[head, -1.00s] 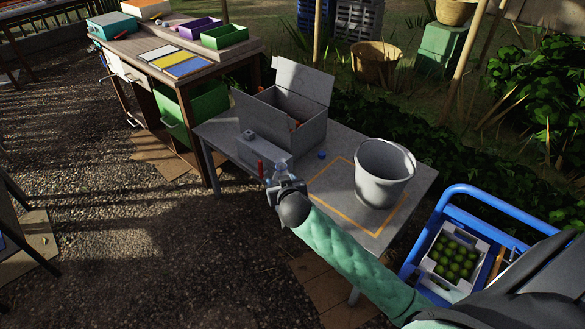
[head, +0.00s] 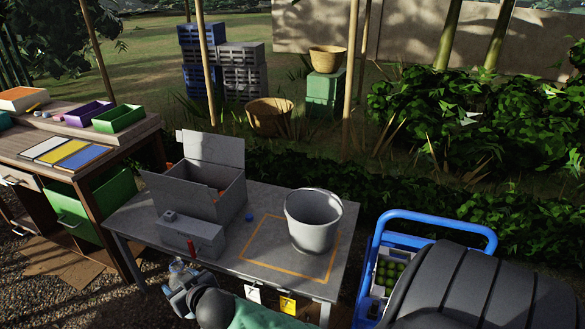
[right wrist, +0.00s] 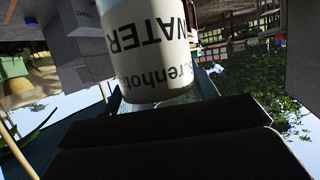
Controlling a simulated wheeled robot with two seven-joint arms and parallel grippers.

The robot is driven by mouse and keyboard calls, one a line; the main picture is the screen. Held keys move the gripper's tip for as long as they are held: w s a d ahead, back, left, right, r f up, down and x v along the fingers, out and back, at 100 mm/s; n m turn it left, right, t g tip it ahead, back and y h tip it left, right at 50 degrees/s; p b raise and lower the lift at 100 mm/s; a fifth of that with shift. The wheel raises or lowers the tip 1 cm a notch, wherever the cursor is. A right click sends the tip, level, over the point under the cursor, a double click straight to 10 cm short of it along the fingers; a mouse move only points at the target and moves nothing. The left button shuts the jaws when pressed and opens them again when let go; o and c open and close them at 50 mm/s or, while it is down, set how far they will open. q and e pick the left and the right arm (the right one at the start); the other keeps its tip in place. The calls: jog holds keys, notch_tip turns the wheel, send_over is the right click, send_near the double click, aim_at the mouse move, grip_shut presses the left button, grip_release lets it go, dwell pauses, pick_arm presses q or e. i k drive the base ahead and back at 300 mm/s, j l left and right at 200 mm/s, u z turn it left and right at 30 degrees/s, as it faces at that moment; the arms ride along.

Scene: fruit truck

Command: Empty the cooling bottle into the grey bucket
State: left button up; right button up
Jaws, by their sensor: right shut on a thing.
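The grey bucket (head: 304,232) stands upright on the grey table, inside an orange outline, with its mouth open upward. My right gripper (head: 180,287) is in front of the table's near edge, left of the bucket and apart from it. It is shut on the cooling bottle (head: 178,268), which is small and partly hidden in the head view. In the right wrist view the bottle (right wrist: 150,50) fills the upper middle, with a white label reading WATER. Lettering and scene are both upside down there, so the bottle looks roughly upright. My left gripper is not in view.
A grey open-flapped carton (head: 205,195) and a low grey box (head: 190,235) with a red part stand left of the bucket. A blue cart (head: 430,215) is at the right. White and yellow tags hang at the front edge.

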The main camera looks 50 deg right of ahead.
aim_at(313, 214)
jog(key=i+j, duration=0.2)
jog(key=j, duration=0.15)
jog(key=i+j+z, duration=0.1)
jog(key=j, duration=0.3)
jog(key=i+j, duration=0.3)
jog(key=j+z, duration=0.15)
jog(key=z, duration=0.95)
